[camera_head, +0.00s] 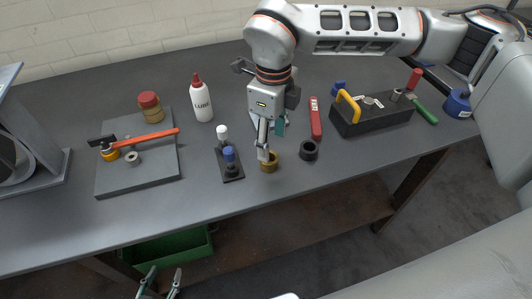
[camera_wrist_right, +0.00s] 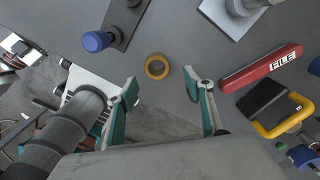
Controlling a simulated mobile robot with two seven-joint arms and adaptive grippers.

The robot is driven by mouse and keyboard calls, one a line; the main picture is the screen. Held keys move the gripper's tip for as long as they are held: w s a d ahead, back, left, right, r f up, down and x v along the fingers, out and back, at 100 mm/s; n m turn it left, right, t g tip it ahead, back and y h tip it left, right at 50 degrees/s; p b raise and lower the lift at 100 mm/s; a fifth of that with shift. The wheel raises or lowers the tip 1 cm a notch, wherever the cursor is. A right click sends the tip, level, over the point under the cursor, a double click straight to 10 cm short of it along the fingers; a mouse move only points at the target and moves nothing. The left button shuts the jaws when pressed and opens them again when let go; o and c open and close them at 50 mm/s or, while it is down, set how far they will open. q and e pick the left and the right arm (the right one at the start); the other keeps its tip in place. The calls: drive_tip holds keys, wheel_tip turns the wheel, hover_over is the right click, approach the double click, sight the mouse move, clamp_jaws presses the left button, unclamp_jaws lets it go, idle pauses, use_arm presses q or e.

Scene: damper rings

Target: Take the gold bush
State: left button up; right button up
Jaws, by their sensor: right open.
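The gold bush (camera_head: 269,162) is a short ring on the grey workbench near its front edge. In the right wrist view the gold bush (camera_wrist_right: 157,66) lies just beyond the fingertips, roughly centred between them, with nothing inside the jaws. My right gripper (camera_head: 271,143) points down close over the bush, and one finger partly covers it in the head view. Its green-tipped fingers are spread in the right wrist view (camera_wrist_right: 160,85). My left gripper (camera_head: 163,278) is at the bottom of the head view, below the bench's front edge, with fingers apart and empty.
A black bush (camera_head: 309,150) stands right of the gold one. A small stand with white and blue knobs (camera_head: 230,165) is close on the left. A red file box (camera_head: 316,118), black toolbox (camera_head: 370,117), lube bottle (camera_head: 201,100) and grey plate (camera_head: 140,180) surround them.

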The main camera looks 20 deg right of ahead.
sight(268, 168)
drive_tip(key=shift+s+a+f, duration=0.1)
drive_tip(key=shift+s+f, duration=0.2)
drive_tip(key=shift+f, duration=0.55)
drive_tip(key=f, duration=0.5)
drive_tip(key=shift+w+a, duration=0.25)
drive_tip(key=shift+r, duration=0.1)
drive_tip(key=c, duration=1.4)
